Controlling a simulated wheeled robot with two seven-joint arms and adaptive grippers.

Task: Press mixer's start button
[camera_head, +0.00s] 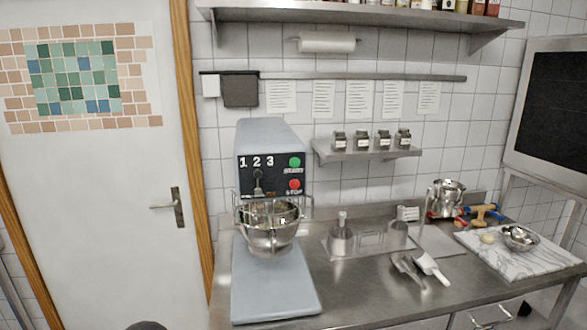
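The grey mixer (262,137) stands at the left end of the steel counter. Its black front panel (256,183) carries the numbers 1, 2, 3 and a small lever. The green start button (295,162) is at the panel's upper right, labelled START. The red stop button (295,184) sits below it, labelled STOP. A steel bowl (270,238) with a wire guard hangs under the mixer head. Neither of my grippers is in the head view. Nothing blocks the front of the panel.
Metal containers (341,240), scoops (432,267) and a marble board (505,262) with a bowl lie on the counter (350,300) to the right. A small jar shelf (367,153) is right of the mixer. A white door (100,200) is at left.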

